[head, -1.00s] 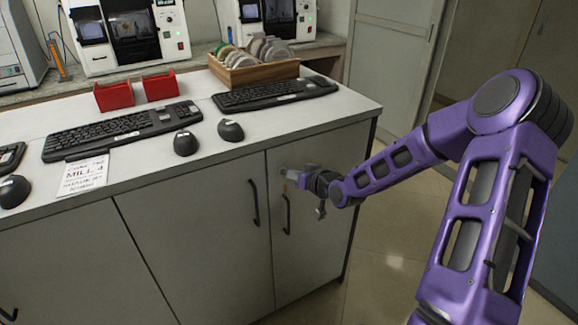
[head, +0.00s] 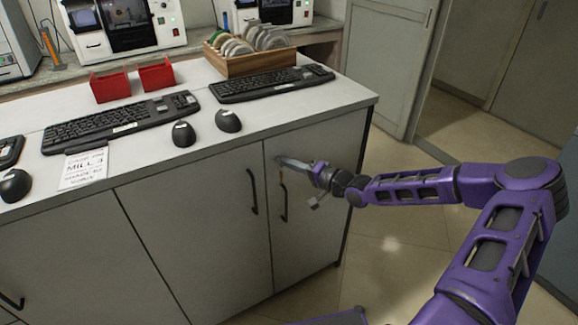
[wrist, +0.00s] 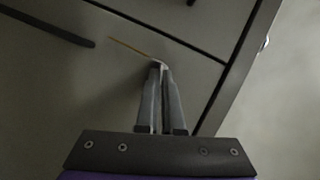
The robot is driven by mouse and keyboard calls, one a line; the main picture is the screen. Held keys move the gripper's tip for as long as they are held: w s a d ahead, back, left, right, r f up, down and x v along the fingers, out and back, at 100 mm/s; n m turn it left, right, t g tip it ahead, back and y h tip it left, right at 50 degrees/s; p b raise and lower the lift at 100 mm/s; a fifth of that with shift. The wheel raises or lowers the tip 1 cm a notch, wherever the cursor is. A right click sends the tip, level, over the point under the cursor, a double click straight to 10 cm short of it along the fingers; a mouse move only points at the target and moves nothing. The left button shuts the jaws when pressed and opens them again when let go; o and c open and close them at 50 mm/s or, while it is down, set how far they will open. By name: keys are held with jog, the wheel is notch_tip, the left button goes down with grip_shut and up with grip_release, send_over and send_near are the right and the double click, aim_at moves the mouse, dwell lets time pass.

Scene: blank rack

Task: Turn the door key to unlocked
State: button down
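The door key (wrist: 158,64) is a small pale grey piece at the upper part of the right cabinet door (head: 312,210). Thin yellowish strip shows beside it in the wrist view. My gripper (head: 283,162) is at the key, above the door's dark handle (head: 284,200). In the wrist view, the two fingers of my gripper (wrist: 160,70) are close together, with their tips around the key. The fingers hide most of the key and the lock, so I cannot tell the key's exact angle. The door is closed.
The left door's handle (head: 252,192) is close by on the left. The counter (head: 300,108) above holds keyboards, mice (head: 228,121), red bins (head: 157,75) and a wooden rack (head: 255,66). Open floor (head: 400,230) lies to the right of the cabinet.

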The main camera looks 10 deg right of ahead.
jog(key=shift+f+m+t+y+b, duration=0.15)
jog(key=shift+m+y+b, duration=0.2)
jog(key=shift+m, duration=0.45)
jog(key=shift+f+m+t+y+b, duration=0.15)
jog(key=shift+m+y+b, duration=0.15)
jog(key=shift+m, duration=0.5)
jog(key=shift+r, duration=0.1)
jog(key=c, duration=1.1)
grip_release()
jog(key=shift+o, duration=0.2)
jog(key=v, duration=1.7)
jog(key=shift+s+d+p, duration=0.15)
jog(key=shift+s+p, duration=0.05)
jog(key=shift+p, duration=0.1)
jog(key=shift+w, duration=0.1)
